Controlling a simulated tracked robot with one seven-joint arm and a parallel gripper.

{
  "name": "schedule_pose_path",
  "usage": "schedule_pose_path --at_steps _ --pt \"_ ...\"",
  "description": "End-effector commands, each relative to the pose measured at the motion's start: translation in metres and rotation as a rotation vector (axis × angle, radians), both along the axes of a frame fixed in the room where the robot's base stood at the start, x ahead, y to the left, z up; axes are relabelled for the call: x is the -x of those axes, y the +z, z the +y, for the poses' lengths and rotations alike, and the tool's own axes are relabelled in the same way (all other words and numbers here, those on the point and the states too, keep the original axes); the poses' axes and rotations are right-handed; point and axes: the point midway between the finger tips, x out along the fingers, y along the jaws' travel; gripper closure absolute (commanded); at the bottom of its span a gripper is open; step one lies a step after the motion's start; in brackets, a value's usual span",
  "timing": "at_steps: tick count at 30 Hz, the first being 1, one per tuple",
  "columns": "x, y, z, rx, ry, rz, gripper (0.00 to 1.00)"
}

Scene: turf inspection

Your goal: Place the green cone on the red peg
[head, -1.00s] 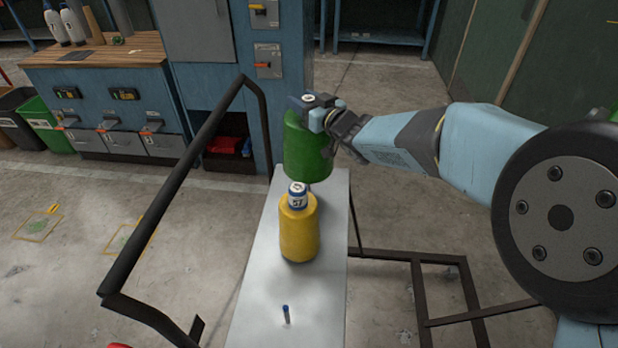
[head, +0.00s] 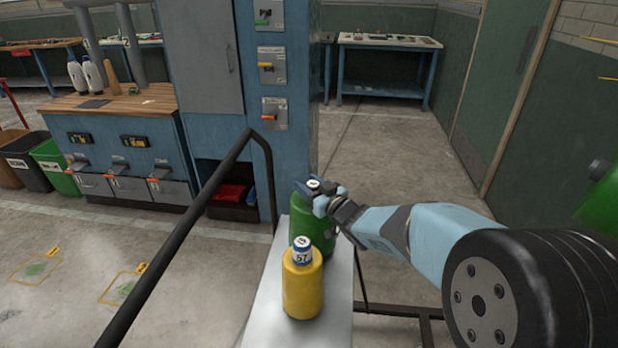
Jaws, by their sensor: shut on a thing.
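The green cone (head: 313,226) looks like a rounded green cylinder with a narrower top. It is above or on the far part of the pale narrow table, behind the yellow cone. My gripper (head: 318,196) is shut on its top. The yellow cone (head: 302,285) stands upright on the table, with a white and blue cap marked 57 (head: 302,250). It partly hides the green cone's lower left side. I cannot tell whether the green cone touches the table. No red peg shows.
The pale table (head: 267,316) is narrow, with a dark rail (head: 190,230) along its left. A blue cabinet (head: 285,130) stands behind. A green rounded shape (head: 603,205) shows at the right edge. Floor lies open at left.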

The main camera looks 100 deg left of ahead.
Motion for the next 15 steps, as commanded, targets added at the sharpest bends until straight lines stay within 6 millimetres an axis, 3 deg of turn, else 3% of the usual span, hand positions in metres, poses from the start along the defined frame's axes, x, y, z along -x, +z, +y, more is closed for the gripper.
schedule_pose_path --at_steps 13,14,15 --pt "-0.0005 -0.0027 0.0009 -0.006 -0.001 0.003 1.00" --pt "-0.0008 -0.0064 0.0002 0.000 -0.001 0.000 0.49" --pt "-0.0008 -0.0063 0.0002 0.000 -0.001 0.000 0.45"
